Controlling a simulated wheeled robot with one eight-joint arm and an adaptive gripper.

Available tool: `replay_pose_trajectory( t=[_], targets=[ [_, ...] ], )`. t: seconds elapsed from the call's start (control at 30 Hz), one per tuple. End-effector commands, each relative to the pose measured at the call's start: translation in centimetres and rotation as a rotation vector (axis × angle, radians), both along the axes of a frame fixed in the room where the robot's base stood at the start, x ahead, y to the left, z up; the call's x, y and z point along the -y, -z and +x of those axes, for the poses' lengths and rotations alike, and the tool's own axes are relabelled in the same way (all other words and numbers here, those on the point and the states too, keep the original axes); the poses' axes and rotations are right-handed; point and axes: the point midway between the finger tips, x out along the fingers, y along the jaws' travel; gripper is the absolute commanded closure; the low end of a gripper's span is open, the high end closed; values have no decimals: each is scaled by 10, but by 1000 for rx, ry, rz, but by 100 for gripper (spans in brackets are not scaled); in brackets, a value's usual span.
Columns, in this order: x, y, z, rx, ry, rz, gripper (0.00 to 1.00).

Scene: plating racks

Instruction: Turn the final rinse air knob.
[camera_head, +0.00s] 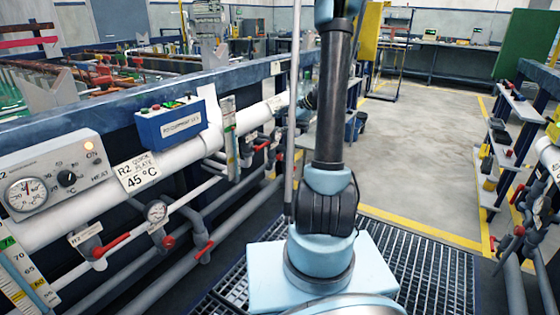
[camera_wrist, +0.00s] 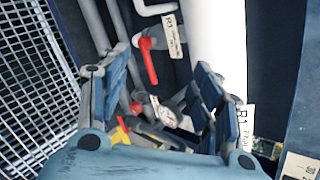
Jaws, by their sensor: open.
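I cannot pick out a knob labelled for final rinse air in either view. The only clear round knob is a black one (camera_head: 67,178) marked HEAT, on a white R2 gauge box (camera_head: 45,190) at the left of the head view. In the wrist view, my gripper (camera_wrist: 162,70) is open and empty, its blue-padded fingers apart. Beyond them are a red lever handle (camera_wrist: 148,62) on a pipe, a tag (camera_wrist: 173,36) and a small gauge (camera_wrist: 164,115). My gripper is not clearly seen in the head view.
A blue button box (camera_head: 170,125) sits on the tank-side rail. Pipes with red valve levers (camera_head: 111,245) run below it. Metal floor grating (camera_head: 430,275) lies around my base. A shelf rack (camera_head: 515,125) stands at the right. The grey aisle floor (camera_head: 410,150) beyond is clear.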

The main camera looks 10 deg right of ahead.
Motion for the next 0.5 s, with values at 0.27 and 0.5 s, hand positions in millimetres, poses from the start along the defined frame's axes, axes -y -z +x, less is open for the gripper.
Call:
replay_pose_trajectory(
  t=[0.27, 0.5],
  targets=[
    [26, 39, 57, -40, 109, 162, 41],
    [50, 79, 95, -78, 192, 305, 41]
  ],
)
